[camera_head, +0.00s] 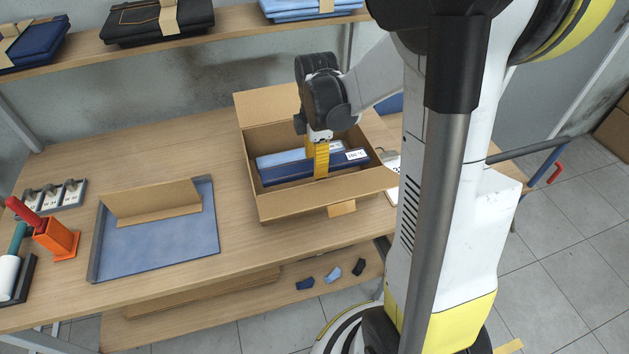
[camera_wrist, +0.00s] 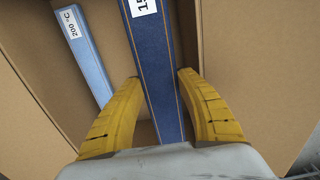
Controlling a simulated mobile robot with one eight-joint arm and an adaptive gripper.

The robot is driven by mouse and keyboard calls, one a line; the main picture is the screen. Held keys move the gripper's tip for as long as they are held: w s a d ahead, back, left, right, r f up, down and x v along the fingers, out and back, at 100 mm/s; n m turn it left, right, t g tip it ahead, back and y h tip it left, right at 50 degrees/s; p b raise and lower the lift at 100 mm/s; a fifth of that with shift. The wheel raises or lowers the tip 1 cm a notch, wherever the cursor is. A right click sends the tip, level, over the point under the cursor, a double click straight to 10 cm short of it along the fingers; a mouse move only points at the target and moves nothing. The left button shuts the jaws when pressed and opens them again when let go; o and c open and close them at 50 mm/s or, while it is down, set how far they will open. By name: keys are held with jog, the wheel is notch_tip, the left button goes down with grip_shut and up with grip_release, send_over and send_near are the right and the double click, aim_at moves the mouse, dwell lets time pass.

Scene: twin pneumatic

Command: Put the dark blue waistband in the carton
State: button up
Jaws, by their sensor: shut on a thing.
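The dark blue waistband (camera_head: 285,182), a long flat strip with a white label, is inside the open carton (camera_head: 285,207), near its front wall. My gripper (camera_head: 321,172), with yellow fingers, reaches down into the carton and is shut on the waistband. In the wrist view the waistband (camera_wrist: 155,65) runs between the two fingertips (camera_wrist: 160,80), with orange stitching along its edges. Whether it touches the carton floor cannot be told. A light blue strip (camera_head: 280,158) lies beside it in the carton, farther back; its label reads 200 °C in the wrist view (camera_wrist: 88,65).
The carton's flaps are folded outward. To its left, a blue tray (camera_head: 160,245) holds a cardboard piece (camera_head: 152,203). An orange holder (camera_head: 57,238) stands at the table's left. Folded garments (camera_head: 158,22) lie on the shelf above. Bare tabletop lies between tray and carton.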

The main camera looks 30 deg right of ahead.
jog(key=shift+f+b, duration=0.75)
jog(key=shift+f, duration=1.55)
jog(key=shift+f+b, duration=0.6)
jog(key=shift+f, duration=0.05)
jog(key=o, duration=0.9)
jog(key=shift+c, duration=0.2)
jog(key=shift+r, duration=0.15)
